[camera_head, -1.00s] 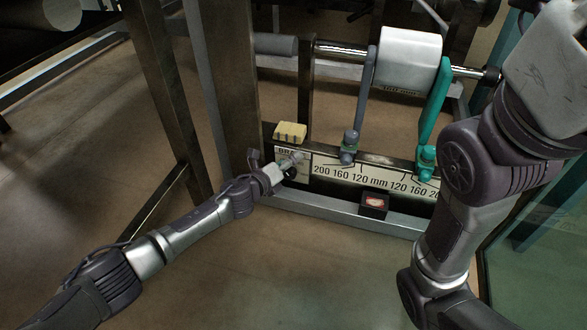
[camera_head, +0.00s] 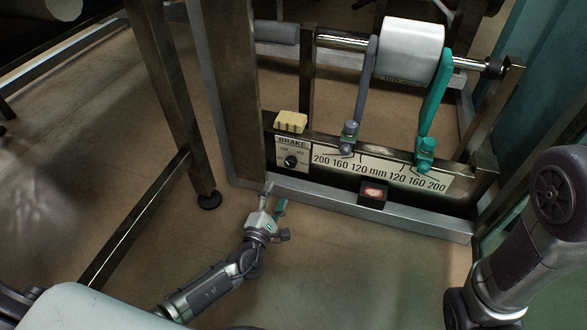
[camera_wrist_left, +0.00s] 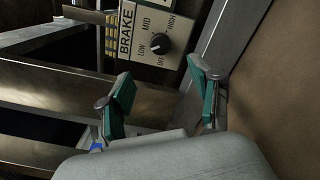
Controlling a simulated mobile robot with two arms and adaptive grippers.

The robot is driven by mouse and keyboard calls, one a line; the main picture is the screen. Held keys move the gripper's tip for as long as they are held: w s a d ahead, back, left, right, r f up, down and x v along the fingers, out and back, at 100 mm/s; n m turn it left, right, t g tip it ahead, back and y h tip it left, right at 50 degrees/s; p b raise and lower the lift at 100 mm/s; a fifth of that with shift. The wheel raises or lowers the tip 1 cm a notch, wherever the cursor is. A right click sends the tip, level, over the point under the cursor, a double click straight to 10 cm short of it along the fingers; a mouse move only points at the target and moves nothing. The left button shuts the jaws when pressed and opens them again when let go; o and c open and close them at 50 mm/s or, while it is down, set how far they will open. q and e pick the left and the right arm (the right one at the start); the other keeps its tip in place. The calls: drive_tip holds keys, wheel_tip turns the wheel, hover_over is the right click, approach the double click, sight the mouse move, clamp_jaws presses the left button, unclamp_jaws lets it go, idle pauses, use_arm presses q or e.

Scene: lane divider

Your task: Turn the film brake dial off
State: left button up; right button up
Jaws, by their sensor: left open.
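The brake dial (camera_head: 291,161) is a round black knob on a pale plate marked BRAKE, at the left of the machine's front rail. In the left wrist view the dial (camera_wrist_left: 160,43) is close, ringed by LOW, MID, HIGH and OFF. Its pale mark seems to lie on the LOW/OFF side; I cannot tell exactly which label it meets. My left gripper (camera_head: 274,199) is open and empty, below the dial in the head view and apart from it. In the left wrist view its teal-padded fingers (camera_wrist_left: 160,85) stand apart below the plate. My right gripper is out of view.
A yellow block (camera_head: 291,122) sits on the rail above the dial. A red-lit switch box (camera_head: 373,194) and the numbered scale (camera_head: 380,173) lie to the right. A metal ledge (camera_head: 340,201) runs below the rail. The floor in front is clear.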

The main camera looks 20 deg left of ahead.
sight(290, 165)
use_arm(q)
drive_tip(key=w+b, duration=0.2)
drive_tip(key=w, duration=0.3)
drive_tip(key=w+b, duration=0.3)
drive_tip(key=w, duration=0.3)
drive_tip(key=shift+d+f+b, duration=0.15)
drive_tip(key=shift+d+b, duration=0.05)
drive_tip(key=shift+b, duration=0.1)
drive_tip(key=shift+w, duration=0.4)
drive_tip(key=c, duration=1.1)
drive_tip(key=shift+c, duration=0.2)
